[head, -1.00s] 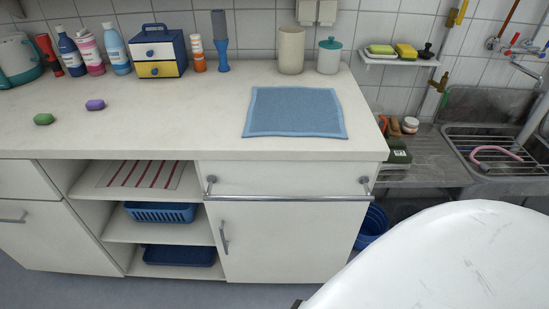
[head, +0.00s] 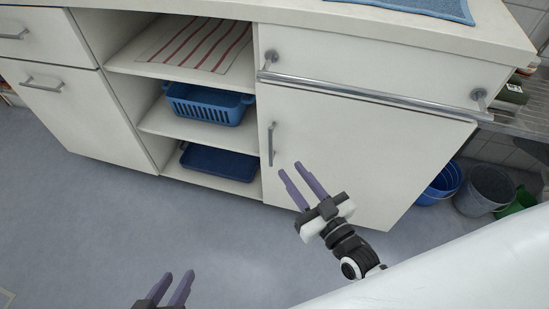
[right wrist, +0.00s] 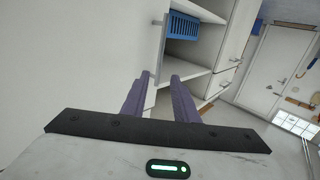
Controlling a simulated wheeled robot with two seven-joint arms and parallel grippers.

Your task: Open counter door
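The white counter door (head: 345,150) is shut, below the towel rail at the right of the open shelves. Its vertical grey handle (head: 271,145) is near the door's left edge. My right gripper (head: 290,167) is in front of the door, just right of and below the handle in the picture, with purple fingers parted and nothing between them. In the right wrist view its fingers (right wrist: 160,78) point toward the cabinet front and shelves. My left gripper (head: 178,280) is low at the bottom edge, fingers parted and empty, its base cut off.
The metal towel rail (head: 365,93) runs across the front above the door. Open shelves hold a striped cloth (head: 195,42), a blue basket (head: 207,103) and a dark blue tray (head: 218,162). Buckets (head: 485,188) stand at the right. The floor (head: 150,220) in front is clear.

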